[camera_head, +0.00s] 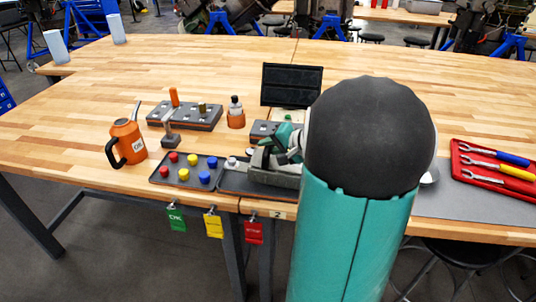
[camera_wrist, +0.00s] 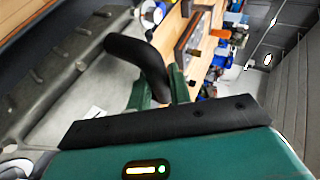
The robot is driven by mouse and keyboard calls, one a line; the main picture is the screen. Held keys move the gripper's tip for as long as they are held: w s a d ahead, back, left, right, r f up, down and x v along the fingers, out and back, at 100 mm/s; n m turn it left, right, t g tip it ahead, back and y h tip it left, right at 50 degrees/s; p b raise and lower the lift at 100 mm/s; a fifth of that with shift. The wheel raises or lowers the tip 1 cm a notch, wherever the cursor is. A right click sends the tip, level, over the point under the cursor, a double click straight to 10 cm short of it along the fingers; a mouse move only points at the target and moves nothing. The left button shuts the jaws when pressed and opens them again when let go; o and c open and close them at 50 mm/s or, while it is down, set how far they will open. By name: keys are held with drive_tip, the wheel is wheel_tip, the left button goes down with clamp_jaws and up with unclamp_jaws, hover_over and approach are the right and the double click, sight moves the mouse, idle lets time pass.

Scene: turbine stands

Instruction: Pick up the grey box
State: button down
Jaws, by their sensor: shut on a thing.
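The grey box (camera_head: 277,178) sits near the front edge of the wooden table in the head view, partly hidden by my gripper and arm. In the wrist view its grey casing (camera_wrist: 95,75), with bolts along one side, fills the left. A black curved handle (camera_wrist: 150,60) rises from it. My gripper (camera_wrist: 160,88) is shut on this handle, with a green finger on each side. In the head view my gripper (camera_head: 268,150) is over the box, and its fingertips are hard to make out. I cannot tell whether the box is clear of the table.
Left of the box stand a tray of coloured knobs (camera_head: 187,180), an orange can (camera_head: 128,142) and a tool rack (camera_head: 185,116). Behind are an orange bottle (camera_head: 236,117) and a black panel (camera_head: 291,86). A red wrench tray (camera_head: 495,166) lies right.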

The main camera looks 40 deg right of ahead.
drive_tip(key=s+r, duration=0.4)
drive_tip(key=r, duration=0.1)
drive_tip(key=shift+s+r, duration=0.1)
drive_tip(key=s+a+f+v, duration=0.1)
drive_tip(key=v, duration=0.8)
drive_tip(key=shift+s+a+r, duration=0.2)
drive_tip(key=shift+s+a, duration=0.1)
drive_tip(key=shift+a, duration=0.05)
drive_tip(key=c, duration=2.1)
unclamp_jaws()
clamp_jaws()
